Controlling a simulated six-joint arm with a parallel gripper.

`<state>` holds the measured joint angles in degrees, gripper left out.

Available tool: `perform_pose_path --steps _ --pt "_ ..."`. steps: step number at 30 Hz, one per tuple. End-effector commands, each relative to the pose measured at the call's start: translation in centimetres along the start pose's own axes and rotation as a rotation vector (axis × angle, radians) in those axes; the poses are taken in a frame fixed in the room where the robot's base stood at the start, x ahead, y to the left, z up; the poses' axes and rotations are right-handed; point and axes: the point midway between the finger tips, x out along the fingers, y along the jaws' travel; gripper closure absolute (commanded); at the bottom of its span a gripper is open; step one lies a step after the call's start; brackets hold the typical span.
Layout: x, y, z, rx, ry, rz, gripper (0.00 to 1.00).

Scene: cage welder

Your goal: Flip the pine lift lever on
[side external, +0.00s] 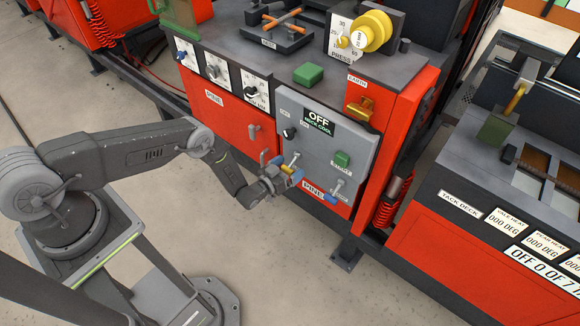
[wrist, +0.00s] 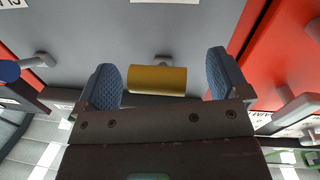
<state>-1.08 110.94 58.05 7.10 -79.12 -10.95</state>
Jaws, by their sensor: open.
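A lever with a yellow cylindrical handle (wrist: 157,80) stands out from the grey control panel (side external: 345,150), just above a "PINE" label (side external: 313,188). I cannot read a lift label on it. In the side view the yellow handle (side external: 287,169) is partly hidden by my gripper (side external: 291,177). In the wrist view my gripper (wrist: 164,82) is open, with one blue-padded finger on each side of the handle and gaps between. The handle lies crosswise between the fingers, and I cannot tell its switch position.
A green button (side external: 342,159), a black knob (side external: 289,133) and an "OFF" display (side external: 319,121) are on the panel. Open floor lies below the red cabinet.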

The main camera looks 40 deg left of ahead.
Motion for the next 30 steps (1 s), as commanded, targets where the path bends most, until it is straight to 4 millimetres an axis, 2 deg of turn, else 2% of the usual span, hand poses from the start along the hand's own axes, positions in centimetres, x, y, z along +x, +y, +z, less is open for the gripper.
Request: perform_pose_path --steps 12,30 --pt "0.73 0.02 0.01 0.0 -0.001 0.0 0.06" --pt "0.71 -0.01 0.0 0.0 -0.001 0.0 0.62"
